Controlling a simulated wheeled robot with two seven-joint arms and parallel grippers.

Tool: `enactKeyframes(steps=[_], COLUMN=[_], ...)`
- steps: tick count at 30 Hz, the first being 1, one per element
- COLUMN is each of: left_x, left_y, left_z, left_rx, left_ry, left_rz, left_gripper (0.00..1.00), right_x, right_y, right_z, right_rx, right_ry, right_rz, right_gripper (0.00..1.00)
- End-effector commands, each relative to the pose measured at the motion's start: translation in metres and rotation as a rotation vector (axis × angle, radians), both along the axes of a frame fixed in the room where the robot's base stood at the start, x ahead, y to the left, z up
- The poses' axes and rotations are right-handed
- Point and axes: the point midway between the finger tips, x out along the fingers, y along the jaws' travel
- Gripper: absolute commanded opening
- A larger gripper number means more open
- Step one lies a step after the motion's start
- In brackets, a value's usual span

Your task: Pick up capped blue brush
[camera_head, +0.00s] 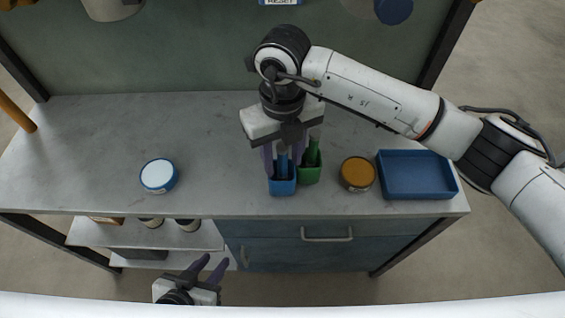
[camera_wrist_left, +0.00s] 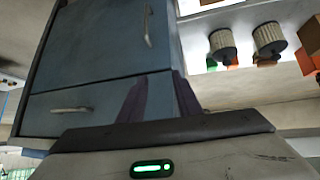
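A blue brush (camera_head: 283,163) stands upright in a blue holder (camera_head: 283,188) on the workbench. A green brush (camera_head: 313,153) stands in a green holder (camera_head: 309,174) beside it on the right. My right gripper (camera_head: 284,160) points down over the blue holder. Its fingers are apart, one on each side of the blue brush, which it partly hides; I see no clear contact. The brush's cap cannot be made out. My left gripper (camera_head: 207,268) is low in front of the bench, open and empty; its fingers also show in the left wrist view (camera_wrist_left: 160,95).
On the bench are a white-topped blue tin (camera_head: 159,175), an orange-brown tin (camera_head: 358,173) and an empty blue tray (camera_head: 418,196). Drawers (camera_head: 320,241) and shelves (camera_head: 150,236) are below. Cylindrical filters (camera_wrist_left: 222,43) show in the left wrist view. The left bench top is mostly clear.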

Motion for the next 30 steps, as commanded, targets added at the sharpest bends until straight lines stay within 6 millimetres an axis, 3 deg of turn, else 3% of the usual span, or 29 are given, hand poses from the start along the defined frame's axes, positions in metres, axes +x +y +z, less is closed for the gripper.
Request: enactKeyframes(steps=[8,15,24,30], left_x=[0.000,0.000,0.000,-0.001], left_y=[0.001,0.002,0.002,0.001], left_z=[-0.001,-0.001,-0.002,-0.005], left_rx=[0.002,0.002,0.003,0.003], left_ry=[0.001,0.001,0.002,0.004], left_rz=[0.001,0.002,0.002,0.000], left_gripper=[0.31,0.31,0.31,0.31], right_x=[0.000,0.000,0.000,0.001], right_y=[0.000,0.000,0.001,0.001], right_z=[-0.003,-0.003,0.001,0.032], right_rx=[0.000,0.001,0.002,0.003], right_ry=[0.000,0.000,-0.001,-0.005], right_rz=[0.000,0.001,0.001,0.001], right_gripper=[0.37,0.00,0.00,0.00])
